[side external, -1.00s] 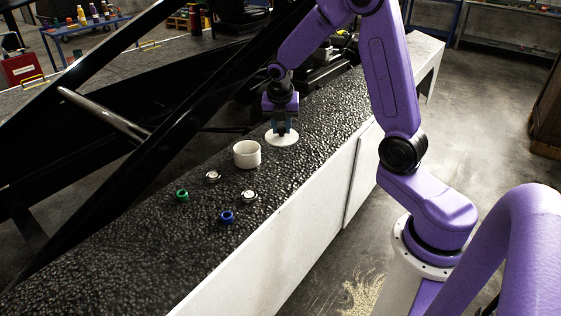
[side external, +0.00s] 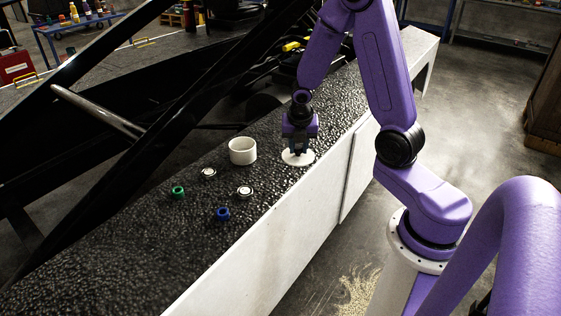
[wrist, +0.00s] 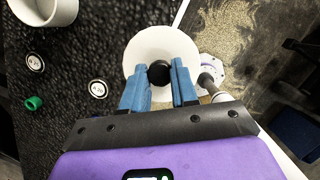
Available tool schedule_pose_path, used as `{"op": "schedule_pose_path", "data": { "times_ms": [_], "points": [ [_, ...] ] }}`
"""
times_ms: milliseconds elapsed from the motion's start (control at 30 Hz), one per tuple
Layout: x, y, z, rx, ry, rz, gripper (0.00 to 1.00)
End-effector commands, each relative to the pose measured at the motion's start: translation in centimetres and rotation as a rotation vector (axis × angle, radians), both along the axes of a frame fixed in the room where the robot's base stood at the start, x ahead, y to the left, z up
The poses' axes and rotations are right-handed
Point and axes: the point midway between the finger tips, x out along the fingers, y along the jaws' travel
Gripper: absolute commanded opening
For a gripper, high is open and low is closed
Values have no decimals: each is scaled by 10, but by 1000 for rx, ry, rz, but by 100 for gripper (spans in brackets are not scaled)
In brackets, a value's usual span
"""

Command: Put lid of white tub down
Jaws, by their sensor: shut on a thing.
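The white tub (side external: 242,151) stands upright on the black pebbled surface, with its open top showing. It also shows at the upper left of the wrist view (wrist: 45,10). The round white lid (side external: 297,158) is to the right of the tub, apart from it, at or just above the surface; I cannot tell whether it touches. My gripper (side external: 298,148) points down over the lid. In the wrist view, the blue fingers of my gripper (wrist: 159,76) are shut on the lid's black knob (wrist: 159,73), with the white disc (wrist: 150,46) beyond.
The surface's white-sided edge (side external: 290,205) runs close beside the lid. Black beams (side external: 130,140) stand behind.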

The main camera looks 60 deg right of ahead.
Motion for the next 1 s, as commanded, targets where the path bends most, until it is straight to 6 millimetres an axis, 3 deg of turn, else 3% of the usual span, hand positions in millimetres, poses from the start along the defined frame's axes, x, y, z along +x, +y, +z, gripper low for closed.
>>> {"op": "schedule_pose_path", "data": {
  "times_ms": [200, 500, 867, 1000],
  "points": [
    [38, -14, -19, 0, -1, -3, 0],
    [69, -25, -57, 0, 1, 0, 0],
    [85, -31, -78, 0, 0, -1, 0],
    [86, -32, -94, -2, 3, 1, 0]
  ]
}}
